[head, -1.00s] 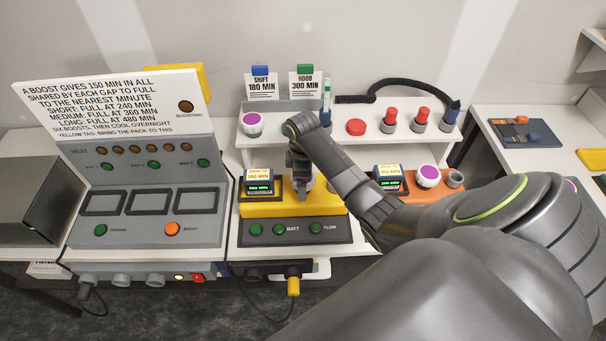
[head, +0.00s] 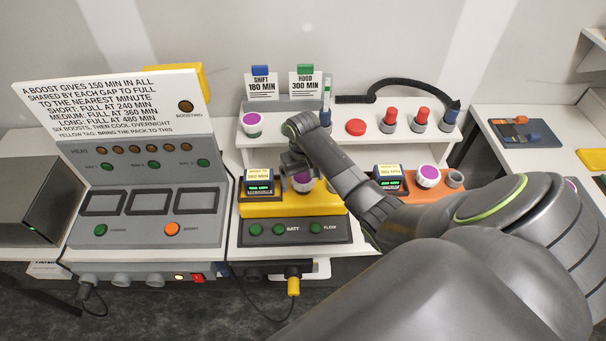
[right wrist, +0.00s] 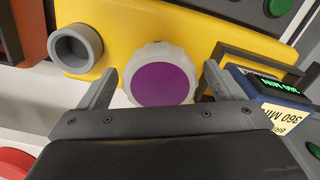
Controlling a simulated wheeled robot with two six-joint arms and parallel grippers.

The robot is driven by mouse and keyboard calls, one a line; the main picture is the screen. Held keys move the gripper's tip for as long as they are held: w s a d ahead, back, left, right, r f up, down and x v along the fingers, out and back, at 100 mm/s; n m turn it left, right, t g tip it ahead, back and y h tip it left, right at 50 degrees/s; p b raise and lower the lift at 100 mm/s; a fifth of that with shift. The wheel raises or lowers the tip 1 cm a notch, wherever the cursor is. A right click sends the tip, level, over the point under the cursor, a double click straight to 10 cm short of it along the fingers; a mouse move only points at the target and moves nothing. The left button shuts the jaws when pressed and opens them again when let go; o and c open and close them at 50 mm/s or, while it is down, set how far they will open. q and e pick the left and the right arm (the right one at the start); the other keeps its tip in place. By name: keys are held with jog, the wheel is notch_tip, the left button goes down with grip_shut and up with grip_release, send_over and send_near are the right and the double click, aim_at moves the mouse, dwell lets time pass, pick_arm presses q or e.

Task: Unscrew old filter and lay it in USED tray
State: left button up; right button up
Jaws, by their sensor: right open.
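A white ribbed filter with a purple top (head: 303,182) stands at the yellow block (head: 265,209) on the bench. It also shows in the right wrist view (right wrist: 160,83). I cannot tell whether its thread is loose. My right gripper (head: 297,165) is just above and behind it. In the right wrist view the open fingers (right wrist: 160,75) are on either side of the filter, with gaps between. A grey open socket (right wrist: 75,48) is beside it on the yellow block. No tray marked USED is legible. My left gripper is not in view.
A pack with a display (head: 258,184) stands close left of the filter. An orange block (head: 408,190) holds another purple-topped filter (head: 428,176). The raised shelf (head: 280,158) behind carries a purple-topped filter (head: 252,124), a red button (head: 356,127) and red-topped pieces.

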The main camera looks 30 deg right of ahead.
jog(key=m, duration=0.6)
jog(key=shift+m, duration=0.4)
jog(key=m, duration=0.6)
